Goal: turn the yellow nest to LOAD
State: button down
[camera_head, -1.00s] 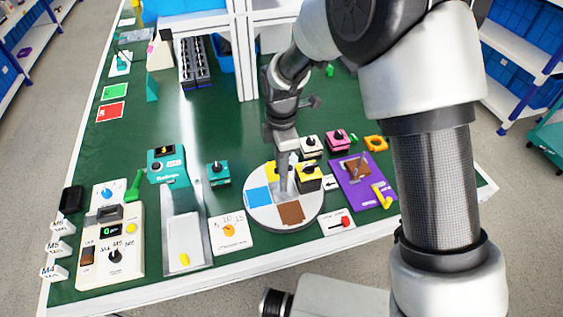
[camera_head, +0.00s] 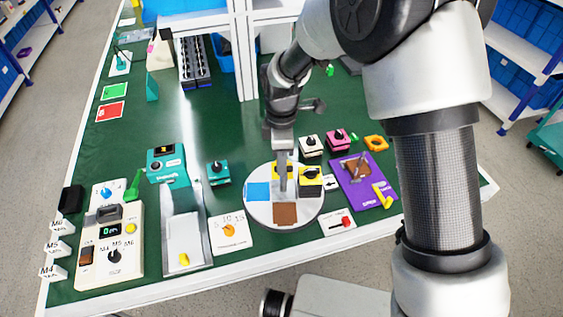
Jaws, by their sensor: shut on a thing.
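The round grey turntable (camera_head: 258,217) lies on the green bench in front of me. It bears a blue square (camera_head: 258,191) at left, a brown square (camera_head: 285,214) at the near side and a yellow patch (camera_head: 277,170) at the far side, partly behind my fingers. A yellow block with a black knob (camera_head: 311,180) sits on its right side.
A card with a red slider (camera_head: 338,223) and a purple board (camera_head: 366,186) are close on the right. White and pink knob blocks (camera_head: 311,146) stand behind. A white dial card (camera_head: 231,231) and a teal block (camera_head: 218,172) are at left.

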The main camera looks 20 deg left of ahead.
jog(key=shift+w+m+b, duration=0.15)
jog(key=shift+m+b, duration=0.15)
jog(key=shift+m, duration=1.6)
jog(key=shift+w+m, duration=0.1)
jog(key=shift+m, duration=1.8)
jog(key=shift+m+b, duration=0.45)
jog(key=shift+m, duration=1.45)
jog(key=shift+w+d+m, duration=0.1)
jog(key=shift+m, duration=1.9)
jog(key=c, duration=1.8)
grip_release()
jog(key=shift+o, duration=0.2)
jog(key=shift+r, duration=0.15)
notch_tip(320, 180, up, 17)
jog(key=p, duration=0.1)
